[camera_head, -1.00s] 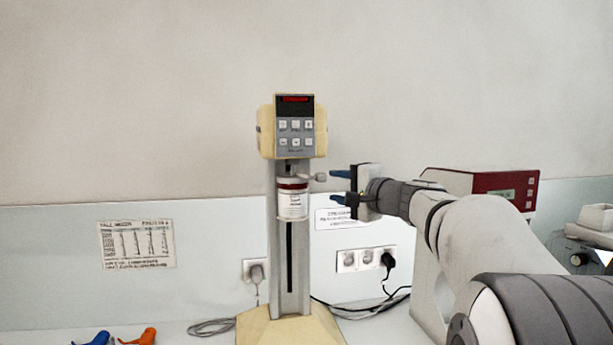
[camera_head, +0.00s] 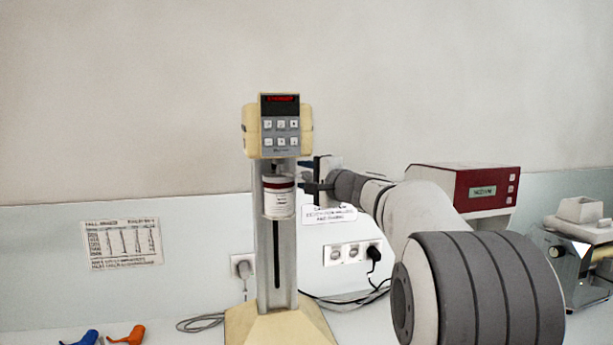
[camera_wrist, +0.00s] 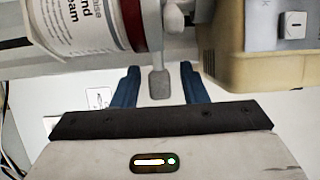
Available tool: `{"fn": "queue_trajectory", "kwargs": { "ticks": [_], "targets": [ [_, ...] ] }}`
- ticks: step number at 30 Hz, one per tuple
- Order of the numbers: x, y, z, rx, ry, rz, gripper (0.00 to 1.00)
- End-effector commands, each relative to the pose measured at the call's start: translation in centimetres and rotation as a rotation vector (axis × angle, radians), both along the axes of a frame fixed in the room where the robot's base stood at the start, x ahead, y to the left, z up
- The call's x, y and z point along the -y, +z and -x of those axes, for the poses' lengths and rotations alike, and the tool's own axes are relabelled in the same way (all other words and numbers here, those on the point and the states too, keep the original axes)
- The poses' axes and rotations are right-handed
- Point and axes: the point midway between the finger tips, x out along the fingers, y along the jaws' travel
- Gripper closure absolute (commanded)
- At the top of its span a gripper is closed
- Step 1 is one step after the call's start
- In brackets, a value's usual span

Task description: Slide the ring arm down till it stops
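The mill stand has a grey column (camera_head: 276,285) with a dark vertical slot and a cream head with a lit red display. A white jar (camera_head: 278,203) with a dark red band is held in front of the column, just below the head. In the wrist view the ring arm's grey handle (camera_wrist: 159,84) reaches down between my fingers, its flat end clear of both. My gripper (camera_wrist: 160,86) is open, with blue fingers on either side of this handle. In the head view my gripper (camera_head: 305,176) is close to the jar's right side, and the handle is hidden there.
The cream head (camera_head: 250,130) is just above the jar and my gripper. A red-topped device (camera_head: 475,185) stands right, behind my arm. A socket strip (camera_head: 350,253) with cables is on the wall. Blue (camera_head: 88,338) and orange (camera_head: 128,335) items lie at front left.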

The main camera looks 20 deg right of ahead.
Motion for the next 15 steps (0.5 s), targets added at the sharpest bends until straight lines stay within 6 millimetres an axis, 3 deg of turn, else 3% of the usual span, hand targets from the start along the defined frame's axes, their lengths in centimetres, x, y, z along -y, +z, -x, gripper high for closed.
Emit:
{"fn": "queue_trajectory", "kwargs": {
  "ticks": [15],
  "targets": [
    [0.00,0.00,0.02,0.000,0.000,0.000,1.00]
  ]
}}
